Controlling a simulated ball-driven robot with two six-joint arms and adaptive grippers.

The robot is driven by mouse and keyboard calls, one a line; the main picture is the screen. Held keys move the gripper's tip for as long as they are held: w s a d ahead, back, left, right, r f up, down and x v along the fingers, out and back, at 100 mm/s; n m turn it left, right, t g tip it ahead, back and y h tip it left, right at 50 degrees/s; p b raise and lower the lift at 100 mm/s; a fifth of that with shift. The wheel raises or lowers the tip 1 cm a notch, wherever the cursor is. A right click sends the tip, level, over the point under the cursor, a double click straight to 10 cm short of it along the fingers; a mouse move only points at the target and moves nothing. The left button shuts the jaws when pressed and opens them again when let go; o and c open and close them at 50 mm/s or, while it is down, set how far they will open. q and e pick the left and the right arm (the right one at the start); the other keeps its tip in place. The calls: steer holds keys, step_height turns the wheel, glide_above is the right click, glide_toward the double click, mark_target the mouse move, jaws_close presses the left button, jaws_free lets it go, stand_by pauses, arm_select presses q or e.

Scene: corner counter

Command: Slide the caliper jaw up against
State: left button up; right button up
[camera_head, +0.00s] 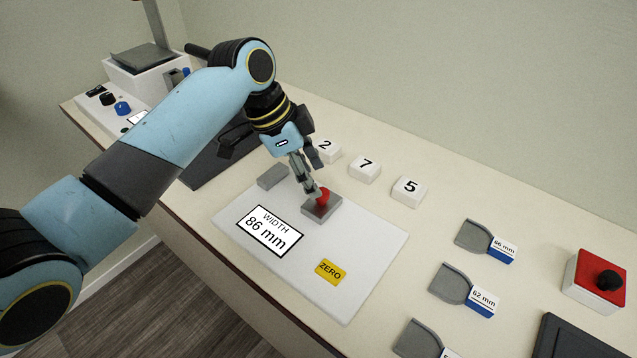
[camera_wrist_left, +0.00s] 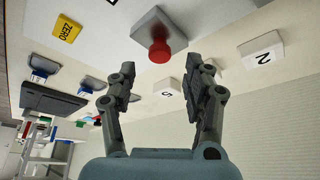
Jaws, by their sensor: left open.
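The caliper is a white board (camera_head: 365,265) on the counter. Its grey fixed block (camera_head: 273,177) stands at the left, and its grey sliding jaw (camera_head: 324,212) with a red knob (camera_head: 323,197) stands to the right, with a gap between them. The display (camera_head: 270,231) reads WIDTH 86 mm. My left gripper (camera_head: 311,189) is at the red knob, its fingers partly hiding it. In the left wrist view the gripper (camera_wrist_left: 165,72) is open, with the red knob (camera_wrist_left: 159,52) showing between the fingertips; contact cannot be told. My right gripper is out of view.
A yellow ZERO label (camera_head: 330,271) is on the board. White number blocks (camera_head: 365,169) stand behind it. Grey gauges with blue ends, such as the 66 mm one (camera_head: 473,236), lie to the right, near a red box with a black knob (camera_head: 597,280). A scale (camera_head: 143,70) stands far left.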

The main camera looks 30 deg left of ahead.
mark_target(322, 201)
arm_select(q)
steer(key=shift+x, duration=1.85)
steer(key=shift+s, duration=0.1)
